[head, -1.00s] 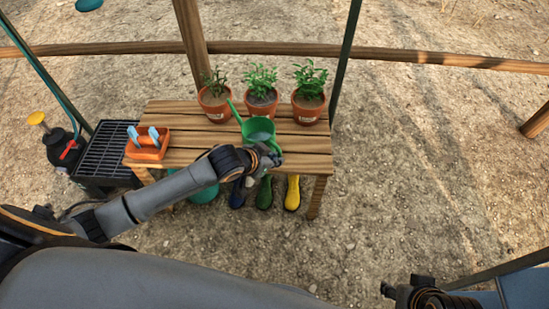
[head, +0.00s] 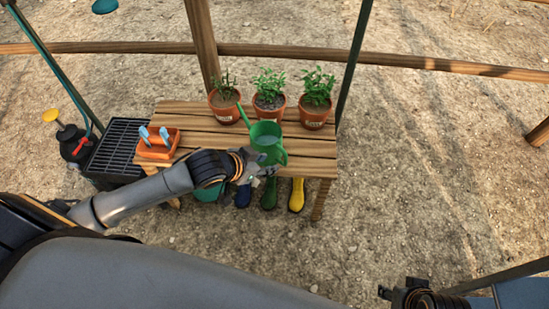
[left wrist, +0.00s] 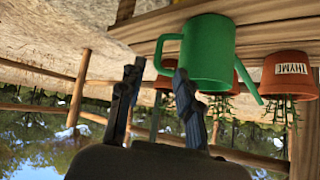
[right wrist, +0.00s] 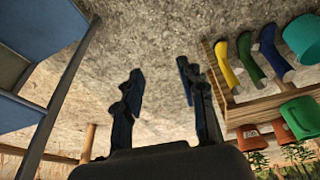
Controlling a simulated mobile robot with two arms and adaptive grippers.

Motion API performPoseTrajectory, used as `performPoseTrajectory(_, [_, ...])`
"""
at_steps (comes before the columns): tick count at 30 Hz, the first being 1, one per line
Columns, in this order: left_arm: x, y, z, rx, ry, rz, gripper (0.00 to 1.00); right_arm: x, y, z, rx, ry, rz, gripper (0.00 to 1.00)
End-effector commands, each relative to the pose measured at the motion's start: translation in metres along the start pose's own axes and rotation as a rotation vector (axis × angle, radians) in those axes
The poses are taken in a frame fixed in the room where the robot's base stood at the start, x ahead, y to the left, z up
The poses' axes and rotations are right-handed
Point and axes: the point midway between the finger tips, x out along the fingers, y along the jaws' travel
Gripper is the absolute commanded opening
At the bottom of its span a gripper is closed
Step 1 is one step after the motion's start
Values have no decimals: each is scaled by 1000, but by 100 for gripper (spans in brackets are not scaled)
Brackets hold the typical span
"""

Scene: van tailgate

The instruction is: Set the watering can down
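The green watering can (head: 266,143) stands upright on the wooden table (head: 312,146), in front of the potted plants, spout towards the back left. In the left wrist view, which is upside down, the can (left wrist: 208,52) rests on the planks and its handle loop faces my fingers. My left gripper (head: 262,170) is at the table's front edge, just in front of the can. Its fingers (left wrist: 155,80) are apart with nothing between them; the handle appears just beyond the tips. My right gripper (right wrist: 160,85) is open and empty, away from the table over the ground.
Three potted plants (head: 268,103) line the table's back. An orange caddy (head: 158,150) with blue-handled tools stands at the left. Boots (head: 297,195) and a teal bucket (head: 205,194) are below the front edge. A black grated stand (head: 118,148) is left of the table.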

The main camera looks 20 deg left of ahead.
Motion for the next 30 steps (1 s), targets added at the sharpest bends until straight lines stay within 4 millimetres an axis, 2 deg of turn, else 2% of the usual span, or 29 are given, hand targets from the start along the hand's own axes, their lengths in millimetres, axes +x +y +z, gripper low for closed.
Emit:
performPoseTrajectory(1, [-10,0,-1,2,-2,0,34,6,0,-1,-1,-4,-1,40])
performPoseTrajectory(6, [-27,0,0,1,-1,-1,34,26,-1,2,-3,-12,-2,40])
performPoseTrajectory(11, [-31,5,3,-7,-7,-1,34,33,-2,3,-4,-14,-3,40])
performPoseTrajectory(14, [-29,17,15,-32,-36,-14,34,34,-2,3,-4,-14,-3,40])
performPoseTrajectory(17, [-28,32,40,-80,-105,-41,34,34,-2,3,-4,-14,-3,40])
performPoseTrajectory(25, [-52,64,136,-234,-402,-115,34,34,-1,3,-4,-14,-2,40])
performPoseTrajectory(27, [-60,70,154,-260,-460,-122,34,34,-1,3,-4,-14,-2,40])
performPoseTrajectory(30, [-67,75,168,-278,-509,-126,34,34,-1,3,-4,-14,-2,40])
